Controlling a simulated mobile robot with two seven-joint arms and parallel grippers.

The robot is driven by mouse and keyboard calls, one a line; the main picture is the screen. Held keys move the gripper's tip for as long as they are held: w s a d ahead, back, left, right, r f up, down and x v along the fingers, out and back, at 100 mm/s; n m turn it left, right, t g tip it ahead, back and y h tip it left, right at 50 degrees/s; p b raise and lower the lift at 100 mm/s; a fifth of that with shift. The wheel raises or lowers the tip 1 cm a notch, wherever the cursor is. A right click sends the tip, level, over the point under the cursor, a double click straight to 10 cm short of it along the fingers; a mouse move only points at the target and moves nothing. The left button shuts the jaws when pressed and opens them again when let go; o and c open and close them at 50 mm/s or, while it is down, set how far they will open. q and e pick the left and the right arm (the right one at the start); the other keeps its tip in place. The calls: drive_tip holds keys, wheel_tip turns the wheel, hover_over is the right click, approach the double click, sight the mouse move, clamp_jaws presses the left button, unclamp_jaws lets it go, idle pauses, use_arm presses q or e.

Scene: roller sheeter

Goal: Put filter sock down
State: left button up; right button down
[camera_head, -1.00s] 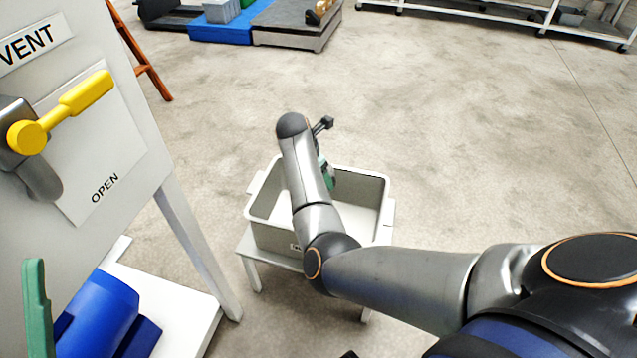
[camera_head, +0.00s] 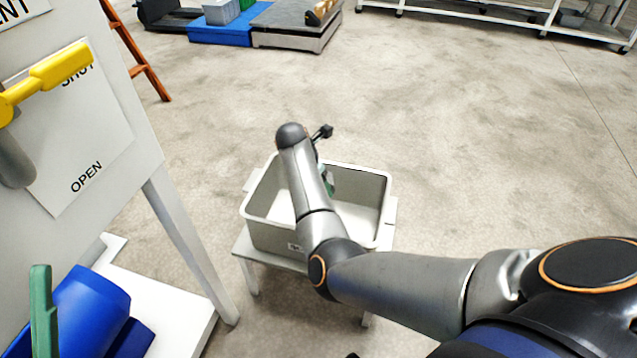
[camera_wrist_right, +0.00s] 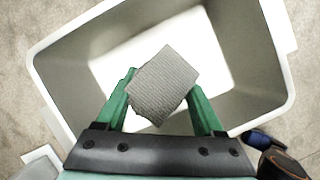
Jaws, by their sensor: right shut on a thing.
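The filter sock (camera_wrist_right: 165,83) shows in the right wrist view as a grey, ribbed, roughly rectangular piece. My right gripper (camera_wrist_right: 160,100) is shut on it, with a green finger on either side. Sock and fingers are over the open grey bin (camera_head: 268,232); I cannot tell whether the sock touches its floor. In the head view my right arm reaches across the bin's near rim and hides part of the inside, and the sock cannot be made out there. One upright green finger, which seems to be my left gripper (camera_head: 43,312), shows at the lower left; its other finger is not seen.
The bin stands on a low white stand (camera_head: 250,272). A white panel (camera_head: 120,165) with a yellow lever (camera_head: 45,75) is close on the left, above a blue part (camera_head: 85,310). Open concrete floor lies behind and right of the bin.

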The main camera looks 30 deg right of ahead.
unclamp_jaws()
drive_tip(key=shift+f, duration=0.1)
